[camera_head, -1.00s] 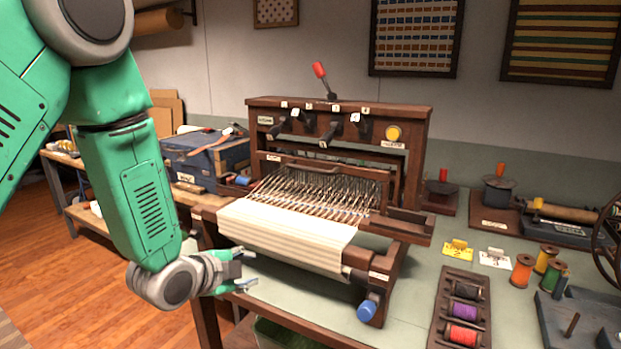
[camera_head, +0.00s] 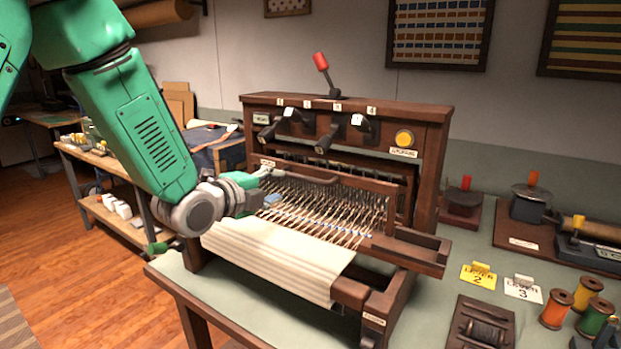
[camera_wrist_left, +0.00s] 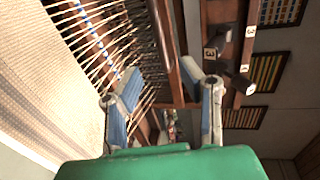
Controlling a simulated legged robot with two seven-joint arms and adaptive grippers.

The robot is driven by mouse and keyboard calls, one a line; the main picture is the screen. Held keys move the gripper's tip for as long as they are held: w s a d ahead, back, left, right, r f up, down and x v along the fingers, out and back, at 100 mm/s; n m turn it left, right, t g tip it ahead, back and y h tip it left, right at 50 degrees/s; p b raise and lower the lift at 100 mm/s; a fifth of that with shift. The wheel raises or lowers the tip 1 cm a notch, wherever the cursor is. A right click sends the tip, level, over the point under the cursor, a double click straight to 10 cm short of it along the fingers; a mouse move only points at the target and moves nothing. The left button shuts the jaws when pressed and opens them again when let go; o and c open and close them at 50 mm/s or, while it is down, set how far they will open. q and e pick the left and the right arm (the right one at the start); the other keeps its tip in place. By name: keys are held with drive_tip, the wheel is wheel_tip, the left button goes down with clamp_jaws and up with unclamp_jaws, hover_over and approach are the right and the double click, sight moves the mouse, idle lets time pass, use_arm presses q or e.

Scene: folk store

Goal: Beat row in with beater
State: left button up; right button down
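The loom (camera_head: 425,170) is a dark wooden frame with cream cloth (camera_head: 275,258) at its front and warp threads (camera_head: 325,212) behind the cloth. The beater (camera_head: 345,182) is a wooden bar with a curved dark handle across the threads; its bar also shows in the left wrist view (camera_wrist_left: 168,50). A blue weft row (camera_wrist_left: 95,35) crosses the threads near the cloth. My left gripper (camera_head: 268,186) is at the beater's left end. In the left wrist view its blue-padded fingers (camera_wrist_left: 165,103) are apart, on either side of the beater bar's line; contact cannot be told. My right gripper is not in view.
Levers (camera_head: 335,135) with numbered tags and a yellow button (camera_head: 404,138) are on the loom's upper beam. Yellow (camera_head: 479,275) and white (camera_head: 523,288) lever cards, thread spools (camera_head: 556,308) and a dark rack (camera_head: 482,325) stand to the right on the table.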

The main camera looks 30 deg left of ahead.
sight(303, 180)
use_arm(q)
drive_tip(key=x, duration=1)
drive_tip(key=shift+w+a+f, duration=0.1)
drive_tip(key=shift+a+f, duration=0.05)
drive_tip(key=shift+f, duration=0.05)
drive_tip(key=shift+x, duration=1)
drive_tip(key=shift+r, duration=0.1)
clamp_jaws()
